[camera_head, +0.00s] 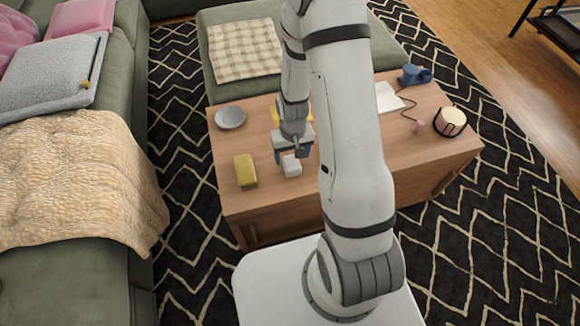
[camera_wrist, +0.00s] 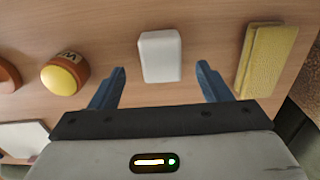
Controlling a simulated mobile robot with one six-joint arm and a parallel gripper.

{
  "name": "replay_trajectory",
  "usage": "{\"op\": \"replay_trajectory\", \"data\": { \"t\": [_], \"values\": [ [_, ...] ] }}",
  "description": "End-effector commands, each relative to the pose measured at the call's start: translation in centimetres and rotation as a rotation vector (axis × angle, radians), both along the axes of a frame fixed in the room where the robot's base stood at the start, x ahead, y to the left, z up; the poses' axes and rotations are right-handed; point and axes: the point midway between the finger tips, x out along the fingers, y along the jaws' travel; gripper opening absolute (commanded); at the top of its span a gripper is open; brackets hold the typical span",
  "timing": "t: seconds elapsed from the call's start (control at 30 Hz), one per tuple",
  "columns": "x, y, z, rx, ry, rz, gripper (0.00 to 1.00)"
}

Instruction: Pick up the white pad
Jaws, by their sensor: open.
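The white pad (camera_head: 292,166) is a small white block lying on the wooden coffee table (camera_head: 230,200). It also shows in the wrist view (camera_wrist: 160,56), top centre, with bare table around it. My gripper (camera_head: 292,157) is over the table, close to the pad. In the wrist view my gripper (camera_wrist: 160,86) has its two blue fingers spread apart. The pad lies ahead of the fingertips, roughly centred across the gap. Nothing is held. The height of the fingers above the table is hard to tell.
A yellow block (camera_head: 245,170) lies left of the pad, a grey bowl (camera_head: 230,117) behind it. A round yellow-topped item (camera_wrist: 65,76) is on the pad's other side. A white sheet (camera_head: 389,97), blue mug (camera_head: 412,75) and dark-framed candle-like jar (camera_head: 451,121) stand farther right.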

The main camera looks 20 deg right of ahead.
Motion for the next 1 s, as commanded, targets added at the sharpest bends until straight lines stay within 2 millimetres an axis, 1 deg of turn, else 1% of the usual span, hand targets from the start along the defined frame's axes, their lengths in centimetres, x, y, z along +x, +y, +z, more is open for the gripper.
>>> {"op": "replay_trajectory", "data": {
  "t": [0.2,0.3,0.53,0.57,1.0],
  "values": [
    [-0.1,0.1,-3.5,0.000,0.004,0.000,0.71],
    [-0.1,0.1,-4.5,0.000,0.002,-0.001,0.71],
    [0.0,0.1,-4.6,0.000,0.000,-0.001,0.71],
    [0.0,0.1,-4.6,0.000,0.000,-0.001,0.69],
    [0.0,0.1,-4.6,0.000,0.000,-0.002,0.33]
  ]
}}
